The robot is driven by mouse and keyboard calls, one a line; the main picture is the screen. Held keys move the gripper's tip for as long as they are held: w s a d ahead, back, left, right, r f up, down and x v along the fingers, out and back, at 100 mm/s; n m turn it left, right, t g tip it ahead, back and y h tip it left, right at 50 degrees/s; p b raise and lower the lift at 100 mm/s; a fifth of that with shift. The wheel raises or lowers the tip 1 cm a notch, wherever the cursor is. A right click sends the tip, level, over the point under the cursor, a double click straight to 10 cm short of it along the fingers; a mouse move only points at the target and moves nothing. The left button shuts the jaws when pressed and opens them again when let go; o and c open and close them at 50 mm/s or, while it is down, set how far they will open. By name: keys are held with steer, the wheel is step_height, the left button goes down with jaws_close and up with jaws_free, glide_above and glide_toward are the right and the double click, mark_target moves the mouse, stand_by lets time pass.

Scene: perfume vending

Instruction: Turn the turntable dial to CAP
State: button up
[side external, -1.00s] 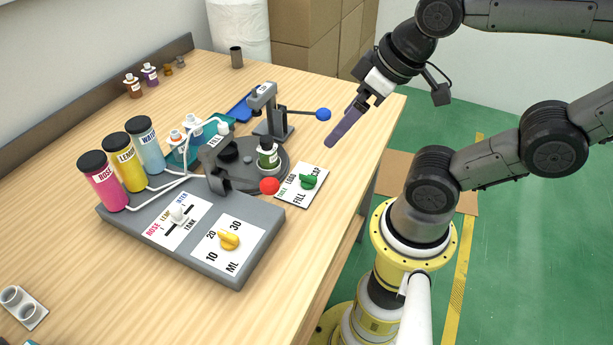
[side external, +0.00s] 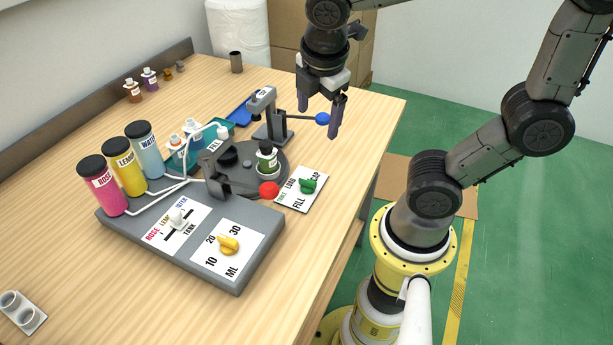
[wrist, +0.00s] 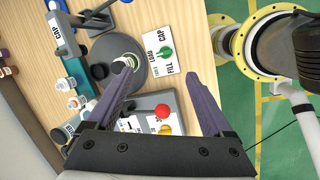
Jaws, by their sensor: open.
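The turntable dial is a green knob (side external: 307,185) on a white label plate (side external: 291,200) at the bench's right side. It also shows in the wrist view (wrist: 165,53), with LOAD, FILL and CAP printed around it. I cannot tell which word the knob points to. The grey turntable (side external: 281,155) is beside the plate and bears a dark-capped green bottle (side external: 267,161). My gripper (side external: 319,121) is open and empty, with its two purple fingers apart, above and beyond the dial. In the wrist view the dial appears between the fingertips (wrist: 160,70), with nothing touching it.
A press lever with a blue ball (side external: 322,118) reaches out near my fingers. A red ball (side external: 269,188) is just left of the dial plate. A grey console (side external: 205,250) with a yellow knob (side external: 229,243) is nearer the camera. The bench's right strip is clear.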

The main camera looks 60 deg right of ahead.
step_height(320, 180, down, 4)
steer(key=w+a+n+g+h, duration=0.1)
steer(key=w+a+n, duration=0.1)
steer(key=w+n, duration=0.15)
steer(key=n, duration=0.1)
glide_toward(308, 180)
steer(key=shift+g+h, duration=0.3)
steer(key=shift+g, duration=0.1)
steer(key=x, duration=0.8)
steer(key=shift+w+a+f, duration=0.15)
steer(key=shift+w+f, duration=0.15)
steer(key=shift+w, duration=0.1)
steer(key=shift+c, duration=0.2)
jaws_close()
